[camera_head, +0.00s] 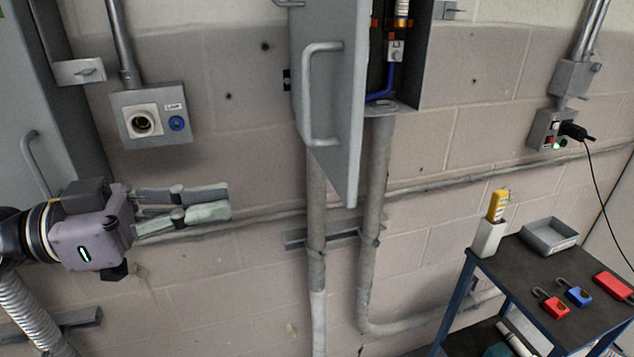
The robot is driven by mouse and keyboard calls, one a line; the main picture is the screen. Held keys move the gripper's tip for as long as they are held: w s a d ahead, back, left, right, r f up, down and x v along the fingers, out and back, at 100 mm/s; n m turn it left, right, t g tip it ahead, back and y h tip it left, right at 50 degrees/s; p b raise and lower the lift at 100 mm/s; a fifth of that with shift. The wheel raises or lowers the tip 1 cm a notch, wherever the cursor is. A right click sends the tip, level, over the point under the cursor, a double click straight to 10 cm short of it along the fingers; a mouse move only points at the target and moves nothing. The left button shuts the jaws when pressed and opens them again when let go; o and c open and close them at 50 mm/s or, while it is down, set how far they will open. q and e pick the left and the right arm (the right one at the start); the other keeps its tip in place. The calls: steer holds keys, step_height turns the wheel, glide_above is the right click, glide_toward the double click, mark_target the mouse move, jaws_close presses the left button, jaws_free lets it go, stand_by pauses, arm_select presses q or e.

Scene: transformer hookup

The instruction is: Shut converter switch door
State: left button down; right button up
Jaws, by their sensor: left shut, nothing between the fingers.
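The grey converter switch door (338,110) stands open at the top middle, swung out from its wall box, with a curved handle (310,95) on its face. Behind its right edge the open box (412,60) shows a blue wire and orange parts. My left gripper (225,203) is at the left, pointing right, below and left of the door. Its fingers are shut and empty, and apart from the door. My right gripper is not in view.
A lamp socket panel (150,128) is on the wall above my left gripper. Conduits (373,200) run down below the box. A dark cart (540,272) at the lower right holds a grey tray (550,236), padlocks and a yellow tool. Wall space lies between gripper and door.

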mark_target(342, 186)
arm_select(q)
steer(key=p+x, duration=0.4)
steer(key=x, duration=0.1)
steer(key=p+x, duration=0.4)
steer(key=x, duration=0.2)
steer(key=shift+d+r, duration=0.1)
steer(key=shift+r, duration=0.15)
steer(key=shift+w+d+f+p, duration=0.25)
steer(key=shift+d+p, duration=0.05)
steer(key=shift+d, duration=0.25)
